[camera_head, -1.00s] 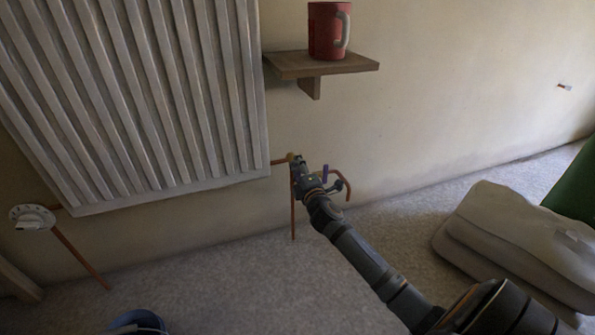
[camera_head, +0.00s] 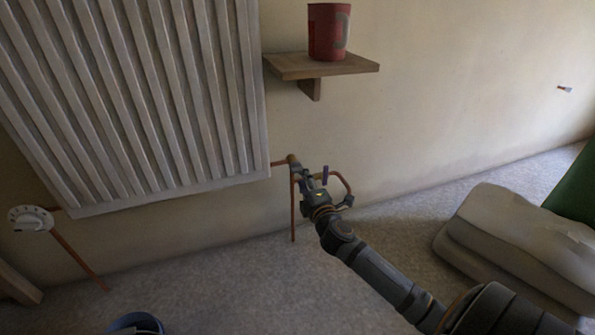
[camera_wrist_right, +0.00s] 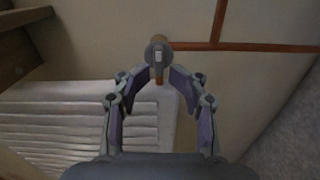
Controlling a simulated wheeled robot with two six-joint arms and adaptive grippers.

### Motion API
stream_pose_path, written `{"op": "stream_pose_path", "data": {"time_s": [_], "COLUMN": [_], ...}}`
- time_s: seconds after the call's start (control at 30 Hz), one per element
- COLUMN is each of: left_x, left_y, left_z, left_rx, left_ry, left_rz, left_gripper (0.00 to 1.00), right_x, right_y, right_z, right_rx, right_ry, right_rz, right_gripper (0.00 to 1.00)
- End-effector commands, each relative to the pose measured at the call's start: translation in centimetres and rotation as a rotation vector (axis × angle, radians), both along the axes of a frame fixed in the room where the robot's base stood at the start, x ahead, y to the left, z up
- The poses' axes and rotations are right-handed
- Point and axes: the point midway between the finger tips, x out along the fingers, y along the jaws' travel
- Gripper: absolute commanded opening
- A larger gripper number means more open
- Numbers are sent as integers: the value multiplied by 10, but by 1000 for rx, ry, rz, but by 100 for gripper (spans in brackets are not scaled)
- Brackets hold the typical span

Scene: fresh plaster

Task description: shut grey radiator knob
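The grey radiator knob (camera_wrist_right: 160,50), with a small white mark, sits on the copper pipework at the radiator's lower right corner. In the head view it is a small dark shape (camera_head: 294,166) at the tip of my right arm, partly hidden. My right gripper (camera_wrist_right: 160,73) has its fingers spread and empty; the knob shows just ahead of and between the fingertips, with no clear contact. In the head view the right gripper (camera_head: 309,183) comes up from the lower right towards it. My left gripper is not in view.
The ribbed radiator (camera_head: 130,100) hangs to the left. A white dial (camera_head: 31,219) is at its lower left. Sacks (camera_head: 515,240) lie at right.

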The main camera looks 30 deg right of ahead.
Motion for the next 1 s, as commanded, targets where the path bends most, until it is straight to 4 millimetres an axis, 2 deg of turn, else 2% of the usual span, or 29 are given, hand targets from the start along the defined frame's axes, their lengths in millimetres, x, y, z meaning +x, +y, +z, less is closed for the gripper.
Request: {"op": "stream_pose_path", "data": {"time_s": [0.3, 0.43, 1.0], "left_x": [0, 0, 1], "left_y": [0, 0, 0], "left_z": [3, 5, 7], "left_rx": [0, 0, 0], "left_ry": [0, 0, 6], "left_rz": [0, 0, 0], "left_gripper": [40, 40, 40], "right_x": [-44, -58, -61], "right_y": [11, 14, 16], "right_z": [0, 0, 2], "right_rx": [-3, -1, 7], "right_ry": [4, 2, -1], "right_rz": [1, 1, 3], "right_gripper": [38, 38, 38]}}
